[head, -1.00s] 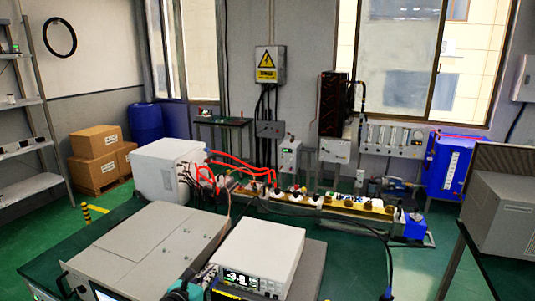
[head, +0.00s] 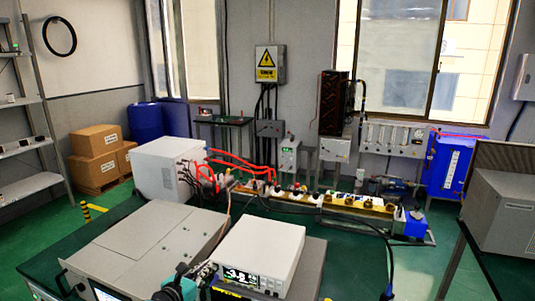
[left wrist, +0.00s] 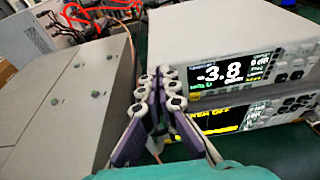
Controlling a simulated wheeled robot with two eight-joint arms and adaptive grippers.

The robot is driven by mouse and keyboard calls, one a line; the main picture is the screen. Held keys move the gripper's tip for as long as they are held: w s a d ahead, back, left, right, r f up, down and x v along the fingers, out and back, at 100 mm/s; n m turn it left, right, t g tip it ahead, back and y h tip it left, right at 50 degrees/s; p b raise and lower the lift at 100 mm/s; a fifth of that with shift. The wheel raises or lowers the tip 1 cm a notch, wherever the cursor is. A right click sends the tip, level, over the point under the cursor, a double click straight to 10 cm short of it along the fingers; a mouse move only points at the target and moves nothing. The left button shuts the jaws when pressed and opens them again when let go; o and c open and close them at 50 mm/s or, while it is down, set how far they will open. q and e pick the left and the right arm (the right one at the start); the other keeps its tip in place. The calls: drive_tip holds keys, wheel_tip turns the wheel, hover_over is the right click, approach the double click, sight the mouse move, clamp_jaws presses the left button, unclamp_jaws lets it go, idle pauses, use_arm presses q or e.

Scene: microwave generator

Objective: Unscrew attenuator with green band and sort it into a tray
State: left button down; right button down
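No attenuator with a green band can be made out in either view, and no sorting tray can be identified. My left gripper (head: 203,270) is at the bottom of the head view, between the flat grey instrument and the white meter (head: 262,250). In the left wrist view the left gripper's (left wrist: 158,74) purple-sided fingers converge, with the tips close together and nothing visible between them. The white meter (left wrist: 230,35) is just to their right, its screen reading about -3.8. My right gripper is in neither view.
The flat grey instrument (head: 150,240) lies left of the gripper. A second instrument (left wrist: 250,118) sits under the meter. Behind are a white box (head: 165,168) with red cables and a yellow rail (head: 345,204) with several parts. A black cable (head: 388,260) hangs at right.

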use_arm(q)
drive_tip(key=shift+a, duration=0.15)
idle(0.4)
drive_tip(key=shift+a+r, duration=0.15)
drive_tip(key=shift+r, duration=0.2)
drive_tip(key=s, duration=0.1)
drive_tip(key=s+a, duration=0.1)
drive_tip(key=s, duration=0.1)
drive_tip(key=s+a, duration=0.1)
drive_tip(key=s, duration=0.1)
drive_tip(key=shift+s, duration=0.25)
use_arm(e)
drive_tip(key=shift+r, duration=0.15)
